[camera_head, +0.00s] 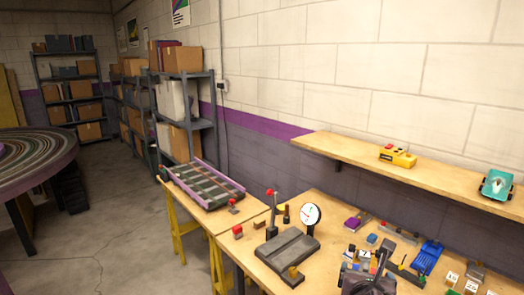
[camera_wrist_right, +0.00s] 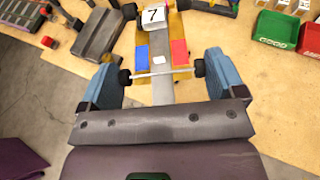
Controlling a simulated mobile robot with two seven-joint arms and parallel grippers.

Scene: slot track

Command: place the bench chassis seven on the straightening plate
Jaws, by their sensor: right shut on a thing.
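The chassis with a white "7" label (camera_wrist_right: 153,16) shows in the right wrist view, a narrow grey and tan frame with a blue and a red block, an axle and dark wheels. My right gripper (camera_wrist_right: 160,72) is shut on it, a blue finger on each side. In the head view my right gripper (camera_head: 366,276) is at the bottom, with the "7" label just beyond it. The straightening plate (camera_head: 287,247) is a dark grey slab left of it, with a dial gauge (camera_head: 312,214) and a red-topped post beside it. The plate also shows in the right wrist view (camera_wrist_right: 101,33), apart from the chassis. My left gripper is out of view.
A blue car body (camera_head: 428,254) and several small parts lie on the bench to the right. A green bin (camera_wrist_right: 277,29) marked GOOD stands beside a red bin. A wall shelf (camera_head: 345,160) runs above. A purple-sided rack (camera_head: 203,186) stands on the further table.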

